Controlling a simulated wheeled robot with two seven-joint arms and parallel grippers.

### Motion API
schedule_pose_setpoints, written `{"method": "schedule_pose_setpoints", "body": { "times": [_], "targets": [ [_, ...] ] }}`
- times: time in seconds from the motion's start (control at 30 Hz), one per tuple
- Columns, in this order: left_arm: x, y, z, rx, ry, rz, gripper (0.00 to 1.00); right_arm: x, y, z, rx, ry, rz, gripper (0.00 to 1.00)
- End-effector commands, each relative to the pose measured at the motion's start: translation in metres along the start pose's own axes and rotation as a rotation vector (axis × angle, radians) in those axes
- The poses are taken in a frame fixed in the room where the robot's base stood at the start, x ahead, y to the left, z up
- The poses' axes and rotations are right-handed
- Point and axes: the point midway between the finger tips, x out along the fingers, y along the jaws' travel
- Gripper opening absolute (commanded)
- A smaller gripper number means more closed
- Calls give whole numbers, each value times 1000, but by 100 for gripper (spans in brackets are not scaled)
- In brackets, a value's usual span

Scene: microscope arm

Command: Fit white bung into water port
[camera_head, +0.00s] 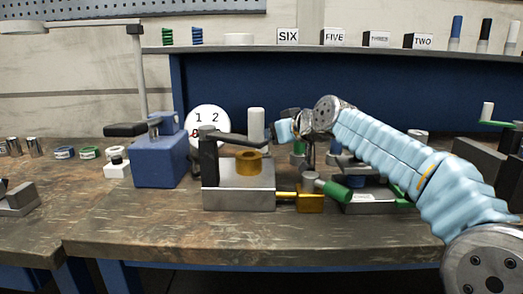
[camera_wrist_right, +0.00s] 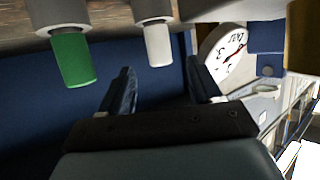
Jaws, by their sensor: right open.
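The white bung (camera_head: 256,124) stands upright behind the grey block with the brass ring. It also shows in the right wrist view (camera_wrist_right: 158,44), where the picture is upside down and the bung sits in a grey base. My right gripper (camera_wrist_right: 163,88) is open and empty, its two fingers apart, with the white bung ahead of the gap and not touching. I cannot tell for sure which opening is the water port. My left gripper is not in view.
A green plug (camera_wrist_right: 73,61) stands beside the white bung. A round dial (camera_head: 208,126), a blue block (camera_head: 160,160) and the grey block with a black arm (camera_head: 238,197) stand nearby. A brass fitting (camera_head: 311,203) and a green-handled valve (camera_head: 335,191) lie in front. The table front is clear.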

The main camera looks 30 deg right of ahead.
Motion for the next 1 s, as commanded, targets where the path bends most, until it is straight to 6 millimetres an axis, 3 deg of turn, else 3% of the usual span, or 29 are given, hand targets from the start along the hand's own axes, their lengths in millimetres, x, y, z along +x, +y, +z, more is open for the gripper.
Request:
{"method": "schedule_pose_setpoints", "body": {
  "times": [0.4,0.7,1.0],
  "targets": [
    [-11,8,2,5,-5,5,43,59,0,-2,0,-1,0,63],
    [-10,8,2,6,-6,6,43,64,0,-1,0,0,0,63],
    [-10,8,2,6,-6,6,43,64,0,-1,0,0,0,17]
  ]
}}
